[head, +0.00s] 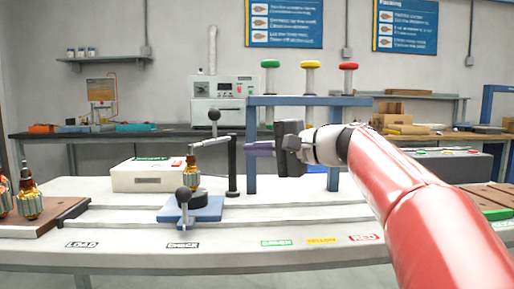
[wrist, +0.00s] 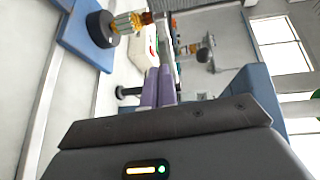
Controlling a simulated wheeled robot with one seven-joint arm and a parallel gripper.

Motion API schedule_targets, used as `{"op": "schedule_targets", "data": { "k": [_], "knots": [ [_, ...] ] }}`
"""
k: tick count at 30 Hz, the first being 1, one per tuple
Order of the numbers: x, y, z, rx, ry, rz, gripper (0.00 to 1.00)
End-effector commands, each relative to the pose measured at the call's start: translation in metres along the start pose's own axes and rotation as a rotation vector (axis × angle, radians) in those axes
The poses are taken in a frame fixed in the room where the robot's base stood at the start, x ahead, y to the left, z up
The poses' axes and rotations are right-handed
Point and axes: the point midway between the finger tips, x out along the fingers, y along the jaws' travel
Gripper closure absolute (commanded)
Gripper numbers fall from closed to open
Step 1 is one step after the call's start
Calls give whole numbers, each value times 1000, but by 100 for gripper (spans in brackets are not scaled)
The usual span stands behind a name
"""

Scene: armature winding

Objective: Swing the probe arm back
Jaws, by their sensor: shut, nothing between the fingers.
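The probe arm (head: 208,141) is a grey bar on a black post (head: 233,170), with a dark ball knob (head: 214,115) standing up from it. It reaches left over an armature (head: 193,168) with orange and green windings, which stands upright on the blue check fixture (head: 205,212). I cannot tell whether its tip touches the armature. My gripper (head: 249,149) is just right of the post, its purple fingers pointing left, shut and empty. The wrist view shows the shut fingers (wrist: 158,78), the armature (wrist: 128,22) and the knob (wrist: 203,55).
A blue frame (head: 252,125) with green, yellow and red buttons stands behind my gripper. A white box (head: 145,178) sits left of the fixture. A second ball-handled lever (head: 183,195) stands at the fixture's front. More armatures (head: 30,202) are at far left. The table front is clear.

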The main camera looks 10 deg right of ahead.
Motion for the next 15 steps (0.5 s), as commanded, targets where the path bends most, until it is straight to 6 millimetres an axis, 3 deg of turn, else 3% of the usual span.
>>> {"op": "schedule_targets", "data": {
  "k": [9, 15],
  "knots": [
    [69, 0, 1, 2, -4, 0, 100],
    [94, -11, 0, 0, -2, 0, 100]
  ]
}}
